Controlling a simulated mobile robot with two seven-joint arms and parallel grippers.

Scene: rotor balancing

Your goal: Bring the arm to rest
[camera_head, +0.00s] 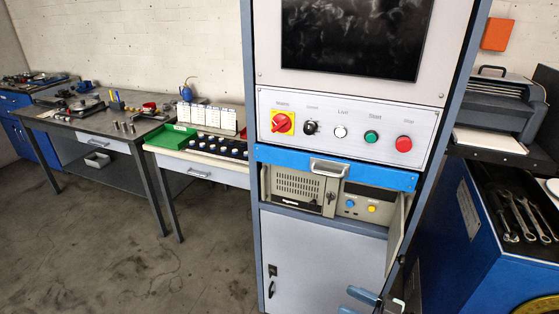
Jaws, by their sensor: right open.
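My right gripper (357,303) shows at the bottom edge, in front of the lower part of the grey control cabinet (330,255). Its two blue-grey fingers are apart and nothing shows between them. Most of the right arm is out of the picture. My left gripper is not in view. The cabinet carries a dark screen (354,35) and a panel with a red switch on yellow (282,122), a green button (372,137) and a red button (404,144).
A blue drawer front with a handle (328,168) sits above grey units (300,190); a narrow door (402,232) stands open beside them. Workbenches (70,120) with tools and a green tray (171,138) are at left. A blue cabinet (478,230) with wrenches is at right. The left floor is clear.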

